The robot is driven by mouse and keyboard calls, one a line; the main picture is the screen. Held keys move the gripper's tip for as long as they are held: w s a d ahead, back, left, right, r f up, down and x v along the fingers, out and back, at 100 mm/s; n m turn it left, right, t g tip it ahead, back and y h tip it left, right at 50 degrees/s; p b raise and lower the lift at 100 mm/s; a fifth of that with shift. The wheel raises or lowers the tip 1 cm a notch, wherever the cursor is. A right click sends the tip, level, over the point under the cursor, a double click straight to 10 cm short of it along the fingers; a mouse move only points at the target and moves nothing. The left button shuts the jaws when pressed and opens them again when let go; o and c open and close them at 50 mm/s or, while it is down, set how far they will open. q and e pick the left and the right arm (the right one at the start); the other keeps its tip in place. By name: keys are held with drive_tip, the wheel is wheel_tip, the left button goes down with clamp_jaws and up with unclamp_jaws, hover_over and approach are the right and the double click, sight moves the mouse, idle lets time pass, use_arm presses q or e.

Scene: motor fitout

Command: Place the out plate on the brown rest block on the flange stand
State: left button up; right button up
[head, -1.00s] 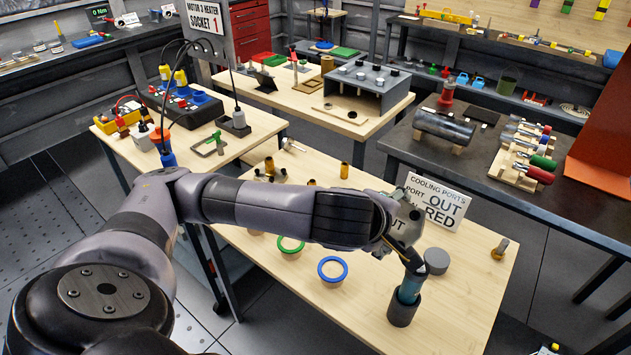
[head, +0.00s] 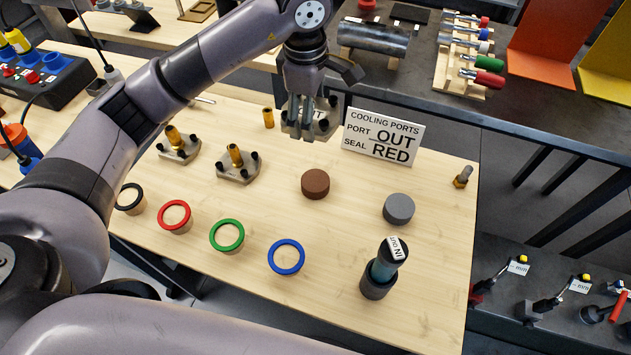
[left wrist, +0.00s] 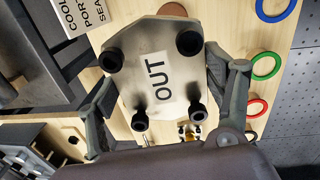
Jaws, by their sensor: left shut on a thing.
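My left gripper (head: 303,118) is shut on the out plate (head: 326,125), a grey metal plate with black bolts and an OUT label. In the left wrist view the plate (left wrist: 177,66) sits between both fingers, its label facing the camera. In the head view the gripper partly covers it. The brown rest block (head: 315,184) is a round disc on the light wooden top (head: 240,290) of the stand, below and slightly right of the held plate in the picture. Its top is bare. The plate hides most of the block (left wrist: 173,9) in the left wrist view. My right gripper is not in view.
A grey round block (head: 398,208) and a dark cylinder with a teal part (head: 377,285) stand right of the brown block. Blue (head: 286,257), green (head: 227,235), red and black rings lie in front. A sign (head: 383,136) stands behind; two brass-fitted plates (head: 238,166) are left.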

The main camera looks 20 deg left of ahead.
use_arm(q)
drive_tip(key=shift+s+d+r+g, duration=0.1)
drive_tip(key=shift+d+r+g, duration=0.2)
drive_tip(key=shift+d+g, duration=0.2)
drive_tip(key=shift+f, duration=0.3)
drive_tip(key=p, duration=0.3)
hover_over(315, 180)
wheel_tip(315, 180, down, 14)
drive_tip(key=shift+f, duration=2.6)
drive_tip(key=o, duration=1.2)
drive_tip(key=shift+f, duration=0.15)
drive_tip(key=shift+c, duration=0.2)
drive_tip(key=o, duration=0.4)
